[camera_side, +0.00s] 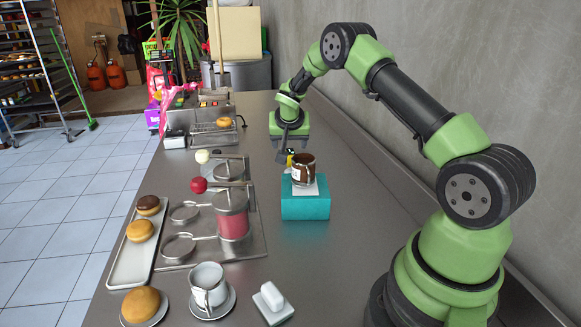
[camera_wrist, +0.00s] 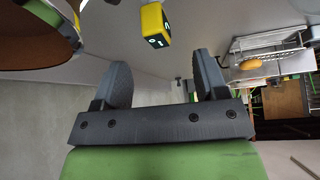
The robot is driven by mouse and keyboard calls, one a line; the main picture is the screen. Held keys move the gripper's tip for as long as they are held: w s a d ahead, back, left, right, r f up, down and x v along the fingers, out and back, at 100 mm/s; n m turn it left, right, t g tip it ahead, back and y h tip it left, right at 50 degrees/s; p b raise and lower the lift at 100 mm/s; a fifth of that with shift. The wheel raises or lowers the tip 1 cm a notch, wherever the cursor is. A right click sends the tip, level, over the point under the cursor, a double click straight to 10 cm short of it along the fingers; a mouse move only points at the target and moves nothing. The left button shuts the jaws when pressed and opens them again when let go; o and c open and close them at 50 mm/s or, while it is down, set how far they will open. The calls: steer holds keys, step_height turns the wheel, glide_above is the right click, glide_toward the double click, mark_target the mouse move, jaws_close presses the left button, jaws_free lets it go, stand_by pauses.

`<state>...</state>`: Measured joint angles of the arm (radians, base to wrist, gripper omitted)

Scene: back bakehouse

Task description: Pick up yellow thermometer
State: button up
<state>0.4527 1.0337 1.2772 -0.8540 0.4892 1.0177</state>
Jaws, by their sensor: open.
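The yellow thermometer (camera_side: 290,159) shows as a small yellow and black piece beside the brown-topped mug (camera_side: 304,170). In the wrist view the yellow thermometer (camera_wrist: 154,24) is at the top centre, with a dark face bearing light marks; its upper part is cut off by the frame edge. My gripper (camera_side: 283,156) is on the far side of the mug, close to the thermometer. In the wrist view my gripper (camera_wrist: 162,72) is open, with nothing between its fingers, and the thermometer lies beyond the fingertips. How the thermometer is supported is unclear.
The mug stands on a white sheet on a teal block (camera_side: 305,208). A jam dispenser (camera_side: 232,215), a doughnut tray (camera_side: 133,262), a white cup (camera_side: 208,284) and a butter dish (camera_side: 273,303) stand nearer the camera. A wall is at right; the counter around the block is clear.

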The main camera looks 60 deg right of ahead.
mark_target(290, 151)
steer(key=shift+d+x, duration=0.2)
steer(key=shift+x, duration=3.8)
steer(key=shift+s+r, duration=0.1)
steer(key=c, duration=1.2)
